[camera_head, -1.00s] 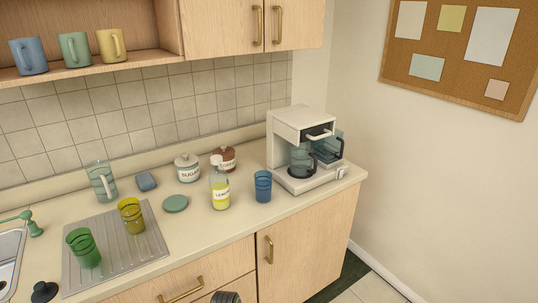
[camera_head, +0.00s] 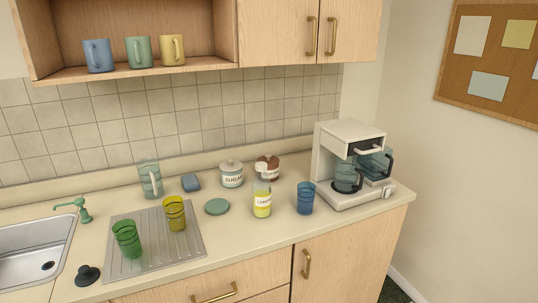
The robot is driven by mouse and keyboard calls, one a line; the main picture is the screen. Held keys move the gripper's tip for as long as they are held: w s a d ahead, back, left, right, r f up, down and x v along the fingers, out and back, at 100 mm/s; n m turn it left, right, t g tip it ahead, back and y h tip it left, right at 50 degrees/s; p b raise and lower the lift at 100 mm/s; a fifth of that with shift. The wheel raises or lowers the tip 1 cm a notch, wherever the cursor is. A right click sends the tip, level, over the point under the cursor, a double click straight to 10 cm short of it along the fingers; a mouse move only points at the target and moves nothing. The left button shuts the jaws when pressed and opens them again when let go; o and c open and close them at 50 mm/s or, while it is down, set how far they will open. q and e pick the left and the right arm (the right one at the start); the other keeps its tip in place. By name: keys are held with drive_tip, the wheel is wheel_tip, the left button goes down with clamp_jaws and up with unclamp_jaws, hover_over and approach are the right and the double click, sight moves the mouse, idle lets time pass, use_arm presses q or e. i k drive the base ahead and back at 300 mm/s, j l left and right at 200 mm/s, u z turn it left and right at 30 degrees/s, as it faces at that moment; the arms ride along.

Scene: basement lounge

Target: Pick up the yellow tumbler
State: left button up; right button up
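The yellow tumbler (camera_head: 175,214) stands upright on the grey ribbed drainboard (camera_head: 150,262), near its back right part. A green tumbler (camera_head: 127,239) stands on the same board, to the left and nearer. A blue tumbler (camera_head: 305,198) stands on the counter further right. Neither of my grippers shows in the head view now.
The sink (camera_head: 35,250) lies left, with a black stopper (camera_head: 88,275) beside the board. Behind and right are a glass pitcher (camera_head: 149,178), blue sponge (camera_head: 190,182), green disc (camera_head: 217,206), sugar jar (camera_head: 231,174), lemon bottle (camera_head: 262,203) and coffee maker (camera_head: 350,165).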

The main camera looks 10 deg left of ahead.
sight(175, 214)
drive_tip(key=i+l+u, duration=0.2)
drive_tip(key=i, duration=0.25)
drive_tip(key=i+u, duration=0.15)
drive_tip(key=i, duration=0.3)
drive_tip(key=i+l+u, duration=0.2)
drive_tip(key=i, duration=0.25)
drive_tip(key=l, duration=0.1)
